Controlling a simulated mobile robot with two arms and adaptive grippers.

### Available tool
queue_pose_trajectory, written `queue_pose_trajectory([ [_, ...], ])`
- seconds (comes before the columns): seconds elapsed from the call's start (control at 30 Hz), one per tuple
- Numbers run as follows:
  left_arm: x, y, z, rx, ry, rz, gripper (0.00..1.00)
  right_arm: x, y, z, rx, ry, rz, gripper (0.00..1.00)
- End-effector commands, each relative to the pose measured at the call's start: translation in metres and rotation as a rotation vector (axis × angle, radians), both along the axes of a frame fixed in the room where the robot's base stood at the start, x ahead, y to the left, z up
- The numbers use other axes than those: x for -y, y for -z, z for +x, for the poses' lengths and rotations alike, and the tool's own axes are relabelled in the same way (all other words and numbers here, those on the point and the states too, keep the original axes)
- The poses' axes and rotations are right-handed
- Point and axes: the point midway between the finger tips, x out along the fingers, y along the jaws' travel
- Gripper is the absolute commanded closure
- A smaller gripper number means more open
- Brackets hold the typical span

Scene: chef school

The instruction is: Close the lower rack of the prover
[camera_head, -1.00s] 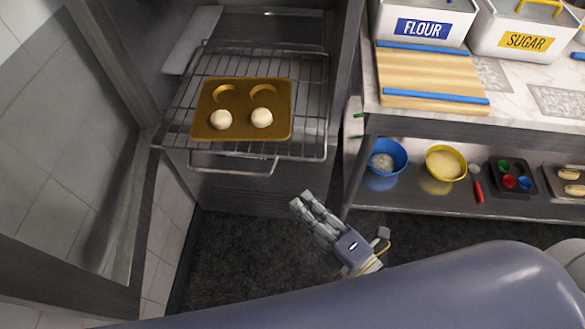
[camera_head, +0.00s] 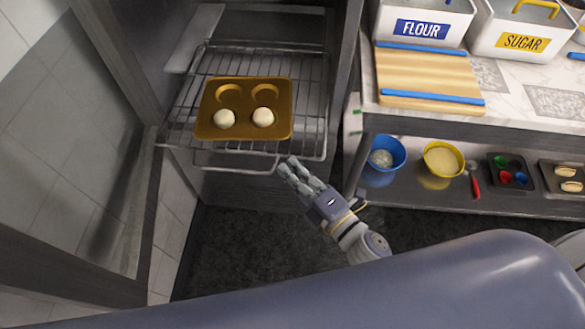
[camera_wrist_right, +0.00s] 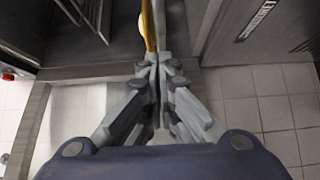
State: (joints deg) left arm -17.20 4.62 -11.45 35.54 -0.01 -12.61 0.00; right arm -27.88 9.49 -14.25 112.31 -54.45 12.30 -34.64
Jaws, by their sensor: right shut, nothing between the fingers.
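The lower wire rack (camera_head: 183,117) is pulled out of the prover (camera_head: 128,60), with its handle bar (camera_head: 236,168) at the front. A gold tray (camera_head: 244,133) lies on it with two pale dough balls in the front hollows and two empty hollows behind. My right gripper (camera_head: 288,163) is shut and empty, with its fingertips by the right end of the handle bar. I cannot tell whether they touch it. In the right wrist view the shut fingertips (camera_wrist_right: 160,62) point at the thin gold edge of the tray (camera_wrist_right: 150,25). My left gripper is not in view.
A metal table (camera_head: 430,125) stands to the right, with flour and sugar bins and a wooden board on top. Its lower shelf (camera_head: 420,197) holds bowls and small trays. Dark floor is clear below the rack.

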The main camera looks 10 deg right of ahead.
Motion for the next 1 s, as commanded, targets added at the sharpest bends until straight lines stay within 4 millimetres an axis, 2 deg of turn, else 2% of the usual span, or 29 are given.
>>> queue_pose_trajectory([
  [0.17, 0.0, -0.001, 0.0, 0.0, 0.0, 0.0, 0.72, 0.001, -0.001, 0.004, 0.001, 0.0, 0.0, 1.0],
  [0.33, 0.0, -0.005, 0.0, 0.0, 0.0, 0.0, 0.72, 0.008, -0.003, 0.024, 0.004, -0.001, -0.002, 1.0],
  [0.8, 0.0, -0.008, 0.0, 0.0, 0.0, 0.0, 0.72, 0.041, -0.002, 0.126, 0.005, 0.002, -0.003, 1.0],
  [1.0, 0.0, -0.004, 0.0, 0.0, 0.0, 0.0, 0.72, 0.052, 0.0, 0.158, 0.003, 0.001, -0.002, 1.0],
])
